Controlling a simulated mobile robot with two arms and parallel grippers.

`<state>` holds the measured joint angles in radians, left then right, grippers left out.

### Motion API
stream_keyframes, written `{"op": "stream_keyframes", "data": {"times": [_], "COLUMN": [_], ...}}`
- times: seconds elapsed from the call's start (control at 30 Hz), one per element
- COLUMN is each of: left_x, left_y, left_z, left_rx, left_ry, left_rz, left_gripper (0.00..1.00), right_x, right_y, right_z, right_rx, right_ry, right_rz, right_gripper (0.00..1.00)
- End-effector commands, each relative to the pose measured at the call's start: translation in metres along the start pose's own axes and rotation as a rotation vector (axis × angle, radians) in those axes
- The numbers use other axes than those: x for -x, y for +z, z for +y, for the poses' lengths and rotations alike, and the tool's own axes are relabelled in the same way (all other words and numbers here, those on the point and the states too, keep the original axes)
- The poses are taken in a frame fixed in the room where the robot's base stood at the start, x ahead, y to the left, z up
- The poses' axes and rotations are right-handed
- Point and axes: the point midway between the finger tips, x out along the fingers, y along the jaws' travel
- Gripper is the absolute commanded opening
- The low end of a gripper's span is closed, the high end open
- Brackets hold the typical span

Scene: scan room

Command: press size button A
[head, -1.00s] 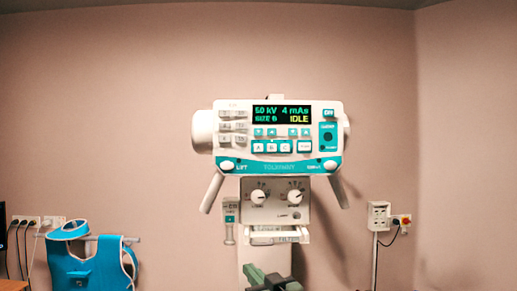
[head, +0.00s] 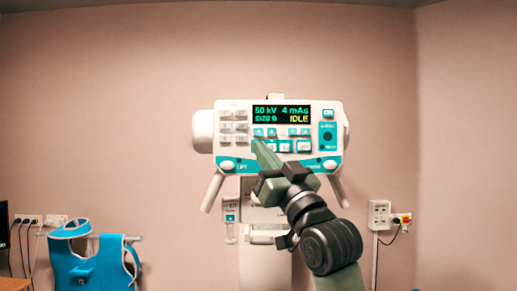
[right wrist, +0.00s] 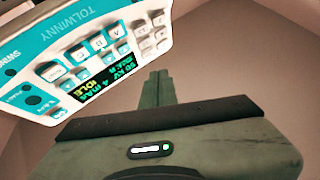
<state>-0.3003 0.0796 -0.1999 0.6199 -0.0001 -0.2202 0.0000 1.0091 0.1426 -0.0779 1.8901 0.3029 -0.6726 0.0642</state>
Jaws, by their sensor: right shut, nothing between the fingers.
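The white and teal control panel (head: 222,148) faces me with its display (head: 281,115) lit, reading 50 kV, 4 mAs, SIZE B, IDLE. In the head view my right gripper (head: 258,147) is shut and empty, its green fingertips in front of the left end of the size-button row and largely hiding button A. In the right wrist view the panel appears upside down, with button A (right wrist: 115,31) beside button B (right wrist: 98,43). There the shut fingers (right wrist: 158,74) lie to the right of the buttons. I cannot tell whether they touch the panel. My left gripper is not in view.
Two grey handles (head: 212,192) slope down from the panel. A blue apron (head: 92,262) hangs at lower left near wall sockets with cables. A socket box (head: 379,214) is on the wall at right. The space beside the panel is open.

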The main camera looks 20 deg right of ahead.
Motion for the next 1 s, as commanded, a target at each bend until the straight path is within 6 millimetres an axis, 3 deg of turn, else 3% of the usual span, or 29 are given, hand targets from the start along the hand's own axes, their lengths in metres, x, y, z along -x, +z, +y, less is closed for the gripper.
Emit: {"op": "stream_keyframes", "data": {"times": [0.27,0.8,1.0], "left_x": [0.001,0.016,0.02], "left_y": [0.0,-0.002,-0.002], "left_z": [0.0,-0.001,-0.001], "left_rx": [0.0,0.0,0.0], "left_ry": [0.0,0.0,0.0], "left_rz": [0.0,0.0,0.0], "left_gripper": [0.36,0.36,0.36], "right_x": [-0.003,-0.052,-0.06], "right_y": [0.003,0.036,0.043], "right_z": [0.002,0.036,0.043], "right_rx": [0.002,0.002,0.001], "right_ry": [0.0,-0.001,0.0], "right_rz": [-0.003,-0.004,-0.002], "right_gripper": [0.0,0.0,0.0]}}
